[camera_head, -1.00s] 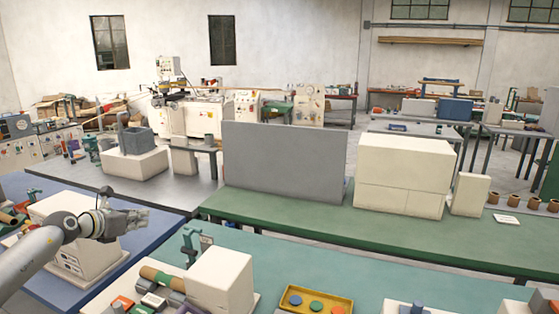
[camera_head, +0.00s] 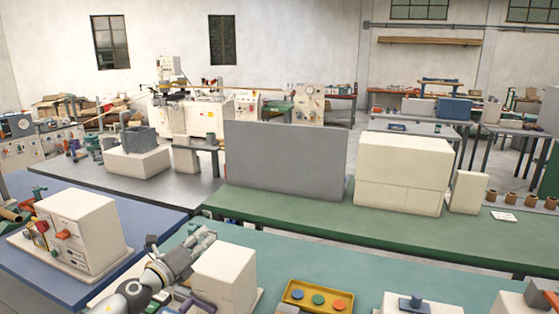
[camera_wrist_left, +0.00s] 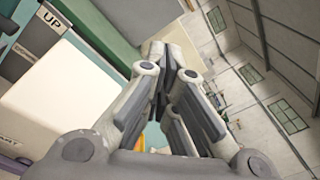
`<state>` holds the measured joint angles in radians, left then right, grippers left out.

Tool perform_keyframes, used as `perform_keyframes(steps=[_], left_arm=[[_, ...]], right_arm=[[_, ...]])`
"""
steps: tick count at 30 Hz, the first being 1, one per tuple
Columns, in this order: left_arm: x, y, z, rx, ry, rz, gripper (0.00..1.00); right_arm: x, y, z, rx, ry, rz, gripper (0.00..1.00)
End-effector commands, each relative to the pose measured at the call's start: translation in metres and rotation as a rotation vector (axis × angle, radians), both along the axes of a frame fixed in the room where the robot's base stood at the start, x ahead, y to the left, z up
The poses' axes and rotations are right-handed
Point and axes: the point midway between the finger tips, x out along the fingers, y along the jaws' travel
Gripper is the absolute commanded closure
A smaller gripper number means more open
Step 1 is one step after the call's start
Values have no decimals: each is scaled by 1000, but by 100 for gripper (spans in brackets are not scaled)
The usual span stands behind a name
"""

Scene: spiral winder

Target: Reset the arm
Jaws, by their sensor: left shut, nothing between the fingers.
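My left gripper (camera_head: 204,238) reaches in from the lower left of the head view, over the near teal table. It is shut and empty, its fingers pointing up and to the right. It is beside the upper left of a white box (camera_head: 224,280) and partly overlaps it; I cannot tell whether they touch. In the left wrist view the closed fingers (camera_wrist_left: 165,65) fill the middle, with a pale box (camera_wrist_left: 60,95) to their left and a label reading "UP" (camera_wrist_left: 53,20) at the upper left. My right gripper is not in view.
A yellow tray (camera_head: 290,307) with coloured discs lies right of the white box. A white machine with red knobs (camera_head: 90,235) stands on the blue table (camera_head: 150,220). A grey panel (camera_head: 285,160) and white cabinet (camera_head: 405,170) stand on the green table behind.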

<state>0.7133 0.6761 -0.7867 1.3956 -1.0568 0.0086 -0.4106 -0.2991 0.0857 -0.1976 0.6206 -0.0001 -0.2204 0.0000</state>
Motion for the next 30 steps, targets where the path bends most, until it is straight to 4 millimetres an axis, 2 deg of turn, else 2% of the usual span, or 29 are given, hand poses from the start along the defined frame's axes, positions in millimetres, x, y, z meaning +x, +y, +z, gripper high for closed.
perform_keyframes(steps=[1, 5, 8, 11, 14, 18, 21, 24, 30], left_arm=[[-15, -17, -10, -140, 32, 24, 100], [-49, -27, -28, -495, 129, 147, 100], [-78, -23, -51, -752, 233, 272, 100], [-114, -12, -82, -989, 355, 422, 100], [-157, -1, -118, -1204, 492, 593, 100], [-233, 10, -168, -1458, 694, 861, 100], [-287, 13, -194, -1584, 821, 1040, 100], [-332, 13, -209, -1664, 918, 1182, 100], [-404, 9, -224, -1753, 1066, 1407, 100]], right_arm=[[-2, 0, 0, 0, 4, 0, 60], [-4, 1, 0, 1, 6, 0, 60], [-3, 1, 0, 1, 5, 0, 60], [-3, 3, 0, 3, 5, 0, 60], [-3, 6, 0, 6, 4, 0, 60], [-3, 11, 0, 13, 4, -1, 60], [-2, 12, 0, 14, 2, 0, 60], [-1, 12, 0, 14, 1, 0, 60], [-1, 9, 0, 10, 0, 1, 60]])
